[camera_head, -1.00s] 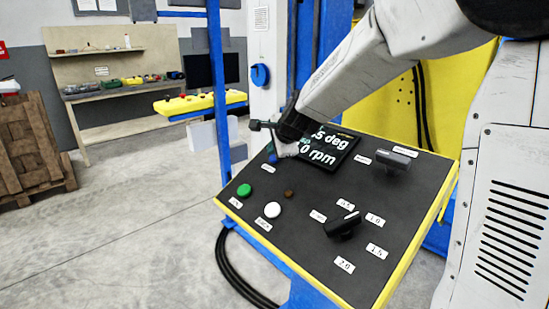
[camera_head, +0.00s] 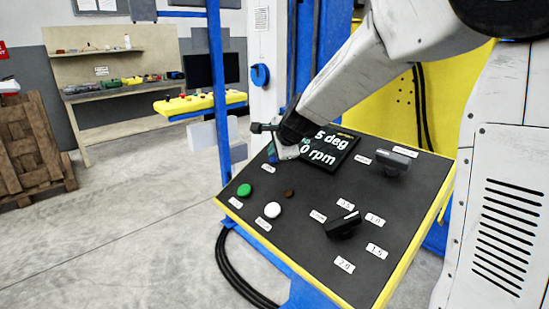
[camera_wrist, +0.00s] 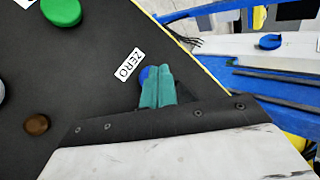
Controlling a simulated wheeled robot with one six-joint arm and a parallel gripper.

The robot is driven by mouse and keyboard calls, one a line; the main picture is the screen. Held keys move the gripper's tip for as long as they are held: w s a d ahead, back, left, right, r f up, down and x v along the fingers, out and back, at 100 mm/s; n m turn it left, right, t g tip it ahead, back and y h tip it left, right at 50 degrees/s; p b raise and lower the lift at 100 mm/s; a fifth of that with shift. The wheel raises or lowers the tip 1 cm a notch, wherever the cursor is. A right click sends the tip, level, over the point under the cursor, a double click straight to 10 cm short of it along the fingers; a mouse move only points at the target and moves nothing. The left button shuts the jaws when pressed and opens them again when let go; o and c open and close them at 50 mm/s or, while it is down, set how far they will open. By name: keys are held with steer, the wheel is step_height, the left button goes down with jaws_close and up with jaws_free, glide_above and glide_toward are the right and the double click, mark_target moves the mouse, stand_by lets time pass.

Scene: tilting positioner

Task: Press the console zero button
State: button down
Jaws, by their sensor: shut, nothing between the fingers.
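The console (camera_head: 300,228) is a dark sloped panel with yellow edges. In the wrist view, the zero button is a blue round cap (camera_wrist: 145,72) beside the "ZERO" label (camera_wrist: 129,65), mostly hidden behind my fingers. My gripper (camera_wrist: 156,72) has two teal fingers shut together, with nothing between them. Their tips overlap the blue cap in the picture; I cannot tell whether they touch it or whether it is pushed in. In the head view my gripper (camera_head: 272,152) is over the console's far left part, left of the display (camera_head: 325,147).
A green button (camera_head: 244,190), a white button (camera_head: 273,209) and a small brown button (camera_head: 290,194) sit nearer the front. A black rotary knob (camera_head: 342,225) and a dark switch (camera_head: 393,162) are to the right. A blue post (camera_head: 218,90) stands just left of my gripper.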

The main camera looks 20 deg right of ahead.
steer(key=shift+w+d+f, duration=0.1)
steer(key=shift+d+f, duration=0.1)
steer(key=shift+f, duration=0.25)
stand_by(0.4)
stand_by(0.6)
steer(key=shift+a+r, duration=0.4)
steer(key=shift+r, duration=0.4)
steer(key=shift+r, duration=0.1)
steer(key=r, duration=0.1)
steer(key=a+r, duration=0.1)
steer(key=s+a+r, duration=0.1)
steer(key=r, duration=0.1)
steer(key=shift+s+a+r, duration=0.1)
stand_by(0.4)
